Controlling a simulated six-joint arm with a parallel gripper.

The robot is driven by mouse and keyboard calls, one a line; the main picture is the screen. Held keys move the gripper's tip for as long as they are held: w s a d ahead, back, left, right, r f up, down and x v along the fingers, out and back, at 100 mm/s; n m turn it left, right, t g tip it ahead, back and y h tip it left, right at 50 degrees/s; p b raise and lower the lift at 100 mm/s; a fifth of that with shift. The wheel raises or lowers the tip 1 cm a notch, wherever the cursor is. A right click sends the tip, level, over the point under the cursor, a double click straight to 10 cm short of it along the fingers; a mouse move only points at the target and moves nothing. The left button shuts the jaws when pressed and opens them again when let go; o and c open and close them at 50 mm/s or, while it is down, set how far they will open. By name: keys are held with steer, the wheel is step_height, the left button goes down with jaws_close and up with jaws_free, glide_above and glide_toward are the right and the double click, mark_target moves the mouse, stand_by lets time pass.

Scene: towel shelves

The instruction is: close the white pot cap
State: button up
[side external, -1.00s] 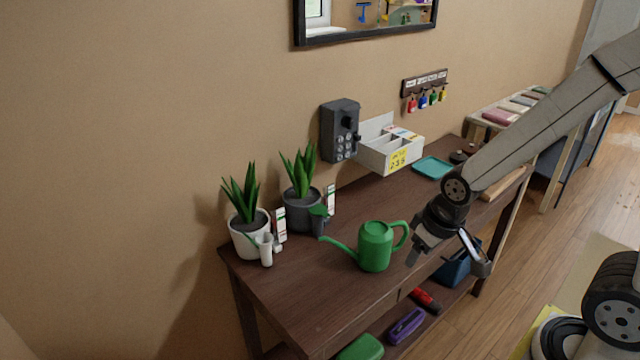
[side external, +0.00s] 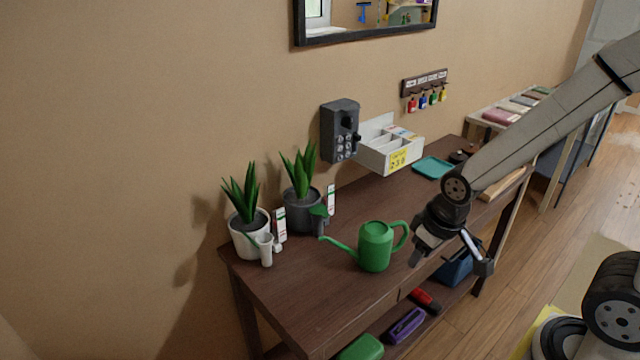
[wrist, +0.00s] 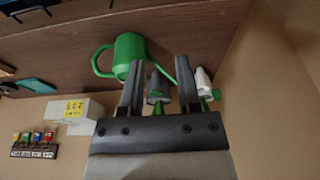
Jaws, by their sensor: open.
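The white pot (side external: 249,240) holds a spiky green plant and stands at the left end of the brown table. A small white spout (side external: 266,250) is on its front; it also shows in the wrist view (wrist: 203,79), beside a bit of green. That green piece seems to be the cap, but its hinge angle is too small to tell. A grey pot (side external: 302,212) with a similar plant, a grey spout and a green cap stands right of it. My gripper (side external: 450,259) is open and empty near the table's front edge, apart from the pots; its fingers show in the wrist view (wrist: 160,64).
A green watering can (side external: 375,247) stands between my gripper and the pots. White marker tags (side external: 281,226) stand by the pots. A grey wall box (side external: 340,130), a white sorting box (side external: 391,154) and a teal tray (side external: 433,167) are behind. The table's front left is clear.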

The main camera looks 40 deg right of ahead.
steer(key=w+a+f+n+t, duration=0.2)
steer(key=w+a+t, duration=0.2)
steer(key=w, duration=0.6)
steer(key=w+a+f+n+t, duration=0.1)
steer(key=w+a+f+t, duration=0.2)
steer(key=w, duration=0.7)
steer(key=n+t, duration=0.3)
steer(key=t, duration=0.5)
glide_toward(257, 247)
steer(key=shift+w+f, duration=0.2)
steer(key=shift+w, duration=2.05)
steer(key=shift+w, duration=0.15)
steer(key=shift+w, duration=3.75)
jaws_close()
